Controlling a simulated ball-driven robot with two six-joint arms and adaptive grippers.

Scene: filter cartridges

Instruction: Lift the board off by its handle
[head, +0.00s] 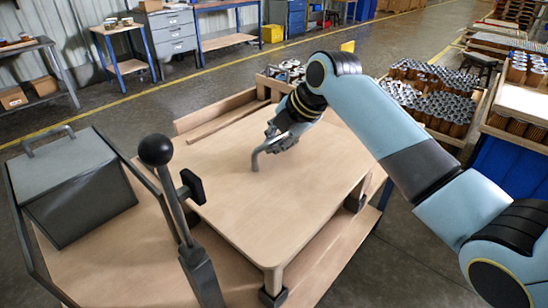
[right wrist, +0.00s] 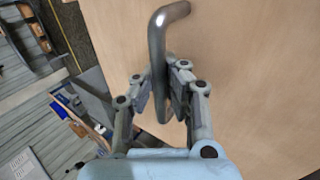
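The board (head: 250,200) is a wide, pale wooden sheet lying level over a wooden crate-like frame at the centre of the head view. Its handle (head: 262,155) is a bent grey metal bar standing up from the top; it also shows in the right wrist view (right wrist: 157,50). My right gripper (head: 284,138) is at the handle, and in the right wrist view its fingers (right wrist: 160,90) are closed around the bar, one pad on each side. I cannot tell whether the board touches its supports. What is under it is hidden. My left gripper is not in view.
A grey box (head: 75,185) with a handle stands left of the board. A lever with a black ball (head: 155,150) rises at the near left. Crates of cartridges (head: 435,100) stand behind and right. Open floor (head: 120,110) lies at the back left.

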